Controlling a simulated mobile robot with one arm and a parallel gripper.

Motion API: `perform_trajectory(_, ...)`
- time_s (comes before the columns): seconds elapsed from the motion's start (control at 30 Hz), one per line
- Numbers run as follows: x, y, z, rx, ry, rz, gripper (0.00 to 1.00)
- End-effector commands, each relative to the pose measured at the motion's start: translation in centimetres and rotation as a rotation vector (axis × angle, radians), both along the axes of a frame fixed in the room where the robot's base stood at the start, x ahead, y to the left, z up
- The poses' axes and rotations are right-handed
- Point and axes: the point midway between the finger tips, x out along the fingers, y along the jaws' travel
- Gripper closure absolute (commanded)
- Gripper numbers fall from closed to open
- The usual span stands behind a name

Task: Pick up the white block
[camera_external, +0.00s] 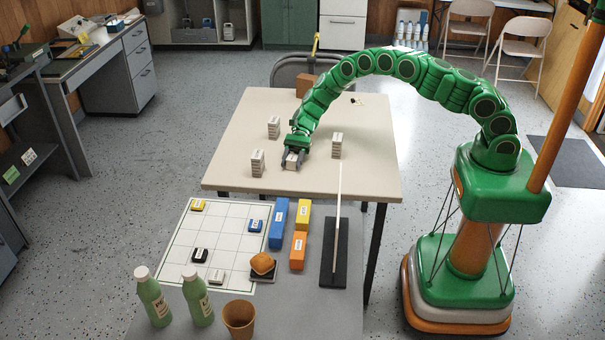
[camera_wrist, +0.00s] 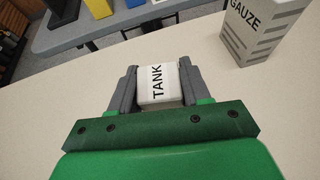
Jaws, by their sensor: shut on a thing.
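A white block labelled TANK (camera_wrist: 157,84) sits between the two grey fingers of my gripper (camera_wrist: 157,72), which is shut on it. In the external view my gripper (camera_external: 295,153) is low over the middle of the beige table (camera_external: 230,180), with the white block (camera_external: 290,161) at its tips. I cannot tell whether the block touches the table. A small whitish block (camera_external: 216,277) with a label also lies on the gridded sheet of the front table.
One labelled GAUZE (camera_wrist: 262,28) is in the wrist view. The front table holds green bottles (camera_external: 153,297), coloured blocks and a thin upright rod (camera_external: 337,220).

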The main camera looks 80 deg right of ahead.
Motion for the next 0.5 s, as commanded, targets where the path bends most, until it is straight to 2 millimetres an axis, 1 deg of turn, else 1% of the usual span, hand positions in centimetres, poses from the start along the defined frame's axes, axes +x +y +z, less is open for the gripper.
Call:
perform_trajectory(0.27,0.0,0.0,0.2,0.000,0.000,0.000,0.85)
perform_trajectory(0.37,0.0,0.0,0.8,0.001,-0.001,-0.001,0.85)
perform_trajectory(0.5,0.1,0.0,2.3,0.001,-0.005,0.000,0.85)
